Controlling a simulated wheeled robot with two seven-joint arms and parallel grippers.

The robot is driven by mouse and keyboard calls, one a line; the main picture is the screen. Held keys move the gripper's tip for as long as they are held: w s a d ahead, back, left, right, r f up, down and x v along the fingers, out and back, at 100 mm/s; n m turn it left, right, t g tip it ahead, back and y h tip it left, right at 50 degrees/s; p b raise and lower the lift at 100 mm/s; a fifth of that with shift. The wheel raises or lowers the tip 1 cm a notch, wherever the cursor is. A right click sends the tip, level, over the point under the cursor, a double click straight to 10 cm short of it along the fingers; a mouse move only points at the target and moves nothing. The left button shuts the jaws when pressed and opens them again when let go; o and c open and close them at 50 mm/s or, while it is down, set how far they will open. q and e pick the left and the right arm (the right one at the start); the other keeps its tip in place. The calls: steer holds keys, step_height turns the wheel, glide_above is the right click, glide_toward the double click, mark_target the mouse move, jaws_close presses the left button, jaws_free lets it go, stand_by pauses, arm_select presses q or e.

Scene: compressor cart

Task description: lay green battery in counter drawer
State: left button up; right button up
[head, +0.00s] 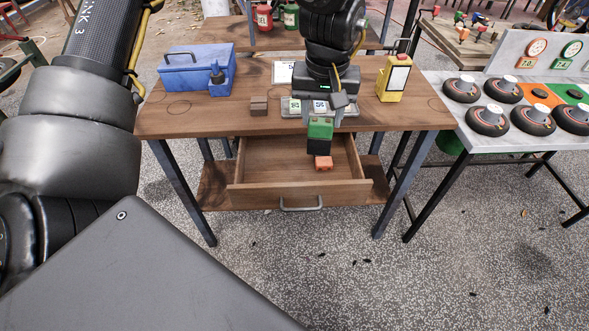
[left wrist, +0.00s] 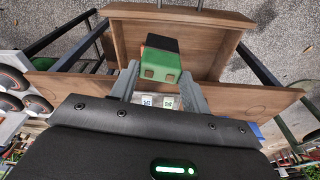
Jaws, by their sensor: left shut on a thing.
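The green battery (head: 320,128), green with a black part, is between the fingers of my left gripper (head: 320,115), which is shut on it. It also shows in the left wrist view (left wrist: 162,66), between the fingertips (left wrist: 162,82). In the head view, the battery overlaps the inside of the counter drawer (head: 300,194), which is pulled open below the wooden counter top. I cannot tell the exact height of the battery over the drawer floor. An orange block (head: 323,163) shows in the drawer just below the battery. My right gripper is not in view.
A grey table with round black units (head: 488,119) is at the right. The drawer's left half looks empty.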

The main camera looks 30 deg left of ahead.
arm_select(q)
steer(key=shift+n, duration=0.8)
steer(key=f+b, duration=0.5)
steer(key=shift+w+a, duration=0.2)
steer(key=shift+a, duration=0.05)
steer(key=w+a+f, duration=0.2)
steer(key=a+f, duration=0.4)
steer(key=w+a+f, duration=0.2)
steer(key=a+f, duration=0.5)
steer(key=shift+w+a, duration=0.15)
steer(key=shift+w, duration=0.2)
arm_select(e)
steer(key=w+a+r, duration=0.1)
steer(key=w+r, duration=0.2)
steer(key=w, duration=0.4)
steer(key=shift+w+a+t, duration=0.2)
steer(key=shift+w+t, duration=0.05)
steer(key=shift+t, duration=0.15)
